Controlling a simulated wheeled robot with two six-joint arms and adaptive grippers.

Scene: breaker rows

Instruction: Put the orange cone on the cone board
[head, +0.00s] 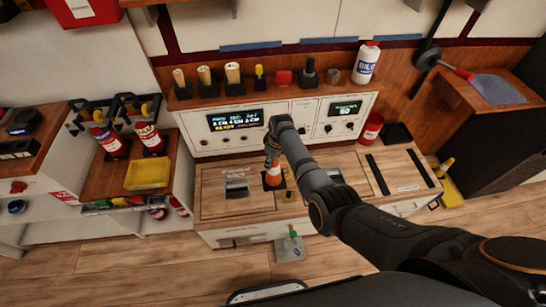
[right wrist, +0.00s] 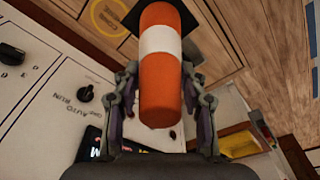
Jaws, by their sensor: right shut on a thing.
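The orange cone (head: 273,173) has a white band and a dark square base. It stands about upright over the wooden worktop in the head view. It also fills the middle of the right wrist view (right wrist: 160,85), base away from the camera. My right gripper (head: 273,150) is shut on the cone's upper part, one finger on each side. I cannot tell whether the base touches the wood. A yellow ring mark with lettering (right wrist: 104,16) shows on a wooden surface beside the base; it may be the cone board. My left gripper is not in view.
A white control panel (head: 285,122) with knobs and displays stands behind the cone. A shelf above holds several small items and a white bottle (head: 366,63). A metal plate (head: 237,187) lies left of the cone. A yellow tray (head: 147,175) sits further left.

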